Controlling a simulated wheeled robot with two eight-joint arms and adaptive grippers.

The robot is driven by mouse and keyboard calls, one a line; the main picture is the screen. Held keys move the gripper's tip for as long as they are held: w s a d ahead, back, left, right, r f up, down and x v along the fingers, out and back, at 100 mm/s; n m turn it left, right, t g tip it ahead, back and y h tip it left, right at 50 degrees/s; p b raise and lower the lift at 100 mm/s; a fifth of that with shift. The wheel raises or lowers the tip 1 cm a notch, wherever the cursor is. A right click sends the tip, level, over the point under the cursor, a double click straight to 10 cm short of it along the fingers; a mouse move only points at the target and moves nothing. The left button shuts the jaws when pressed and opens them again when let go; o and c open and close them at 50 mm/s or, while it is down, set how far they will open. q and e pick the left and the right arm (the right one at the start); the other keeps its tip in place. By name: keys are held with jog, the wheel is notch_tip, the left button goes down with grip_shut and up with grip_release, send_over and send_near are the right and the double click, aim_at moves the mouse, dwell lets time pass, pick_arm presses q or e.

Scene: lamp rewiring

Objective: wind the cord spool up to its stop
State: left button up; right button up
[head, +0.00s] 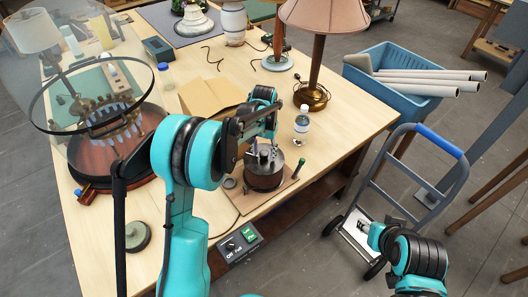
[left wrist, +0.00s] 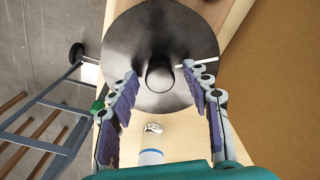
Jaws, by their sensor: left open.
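The cord spool (head: 265,178) is a dark brown drum on a wooden board (head: 284,191) near the table's front edge. In the left wrist view its top is a large black disc (left wrist: 150,35) with a round central knob (left wrist: 160,76). My left gripper (head: 264,150) is over the spool from above. In the left wrist view its open fingers (left wrist: 160,72) stand on either side of the knob, with gaps visible. The arm hides part of the spool in the head view. Part of my right arm's end (head: 375,234) shows at lower right, over the hand truck; its fingers are unclear.
A green-topped post (head: 299,168) stands on the board right of the spool. A bottle (head: 302,121) stands just behind. A control box (head: 237,246) is at the front edge.

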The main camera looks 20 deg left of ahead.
pick_arm(q)
grip_shut()
jog(key=shift+m, duration=0.3)
